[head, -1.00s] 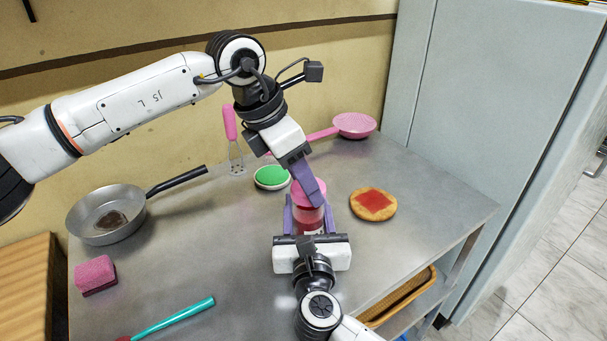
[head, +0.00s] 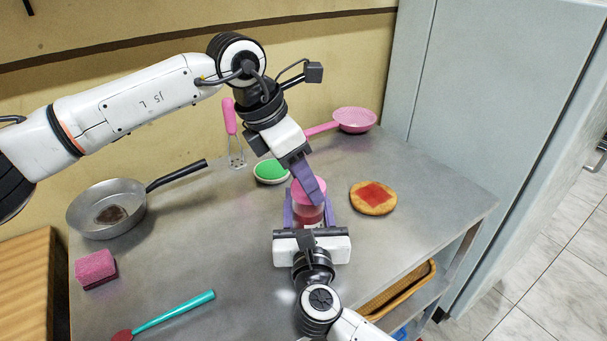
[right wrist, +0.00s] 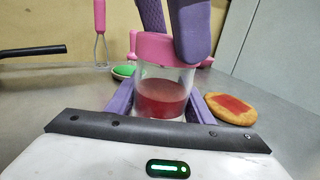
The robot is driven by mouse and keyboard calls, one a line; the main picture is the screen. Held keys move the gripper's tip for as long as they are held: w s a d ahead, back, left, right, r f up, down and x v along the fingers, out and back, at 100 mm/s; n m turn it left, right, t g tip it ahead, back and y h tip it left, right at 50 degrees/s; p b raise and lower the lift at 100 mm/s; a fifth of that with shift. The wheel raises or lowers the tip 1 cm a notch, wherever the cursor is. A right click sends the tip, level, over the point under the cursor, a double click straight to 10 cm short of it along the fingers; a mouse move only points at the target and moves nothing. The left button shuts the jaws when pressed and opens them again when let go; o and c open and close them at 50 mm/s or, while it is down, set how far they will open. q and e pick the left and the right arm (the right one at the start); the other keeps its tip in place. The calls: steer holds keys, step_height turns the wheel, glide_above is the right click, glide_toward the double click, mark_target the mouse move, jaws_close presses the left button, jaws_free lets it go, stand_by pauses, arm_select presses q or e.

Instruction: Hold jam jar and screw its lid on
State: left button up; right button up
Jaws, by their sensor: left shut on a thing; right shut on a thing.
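The jam jar (right wrist: 162,97) is clear with red jam inside and stands upright on the metal table. Its pink lid (head: 303,187) is on top of the jar's mouth; I cannot tell how tightly it sits. My right gripper (head: 310,212) is shut around the jar's body from the front, one purple finger on each side. My left gripper (head: 306,182) comes down from above and is shut on the lid; its purple fingers also show in the right wrist view (right wrist: 178,35). The left fingers hide part of the lid.
Bread with red jam (head: 373,198) lies right of the jar. A green-topped dish (head: 271,171), pink pan (head: 354,120) and pink-handled masher (head: 230,118) are behind. A steel pan (head: 107,210), pink sponge (head: 95,269) and teal-handled spatula (head: 175,313) are left. A grey cabinet (head: 500,110) stands right.

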arm_select(q)
steer(key=m, duration=0.1)
steer(key=m+g, duration=0.1)
steer(key=m, duration=0.2)
steer(key=shift+w+m+g+h, duration=0.25)
steer(key=shift+m+g+h, duration=0.05)
steer(key=shift+g, duration=0.1)
steer(key=m, duration=0.2)
steer(key=m+g, duration=0.1)
steer(key=m, duration=0.1)
steer(key=shift+w+g, duration=0.2)
steer(key=shift+g, duration=0.1)
steer(key=shift+m+g, duration=0.3)
steer(key=shift+m, duration=0.4)
steer(key=o, duration=1)
steer(key=shift+s, duration=0.1)
steer(key=shift+r, duration=0.1)
